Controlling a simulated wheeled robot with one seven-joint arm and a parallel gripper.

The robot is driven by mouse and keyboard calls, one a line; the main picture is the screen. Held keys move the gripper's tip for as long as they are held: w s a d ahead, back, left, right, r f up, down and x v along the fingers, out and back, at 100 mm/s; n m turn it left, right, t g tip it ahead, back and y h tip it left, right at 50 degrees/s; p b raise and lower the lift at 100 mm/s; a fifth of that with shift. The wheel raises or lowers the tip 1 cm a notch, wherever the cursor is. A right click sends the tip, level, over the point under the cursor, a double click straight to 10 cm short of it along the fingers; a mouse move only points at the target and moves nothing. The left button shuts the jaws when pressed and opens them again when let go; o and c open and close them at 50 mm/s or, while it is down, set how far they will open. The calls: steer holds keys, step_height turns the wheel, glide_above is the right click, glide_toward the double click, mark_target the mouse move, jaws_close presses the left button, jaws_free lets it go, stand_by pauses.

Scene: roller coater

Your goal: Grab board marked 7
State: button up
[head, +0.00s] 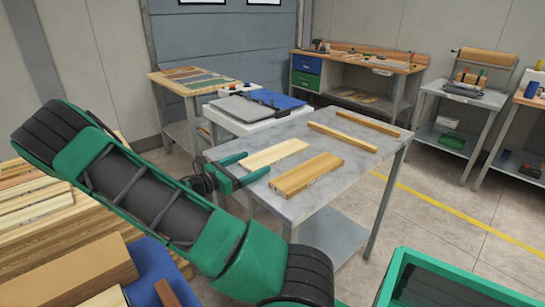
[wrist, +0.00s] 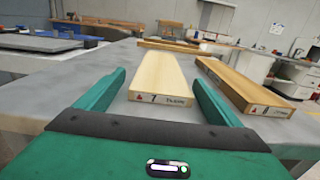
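The board marked 7 (wrist: 160,80) is pale wood and lies flat on the grey table, its labelled end facing me in the wrist view. In the head view it is the lighter board (head: 275,155) at the table's left side. My gripper (head: 255,166) is open at the near end of this board. In the wrist view my gripper's green fingers (wrist: 158,92) stand apart on either side of the board's near end, with gaps to it. A browner board marked 8 (wrist: 245,88) lies to the right, close to the right finger; it also shows in the head view (head: 307,174).
Two narrow wood strips (head: 342,136) lie farther back on the grey table (head: 345,185). A white unit with a blue top (head: 272,100) stands behind it. Stacked lumber (head: 50,215) is at the left, and a green bin (head: 450,280) is at the lower right.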

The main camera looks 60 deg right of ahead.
steer(key=c, duration=1.2)
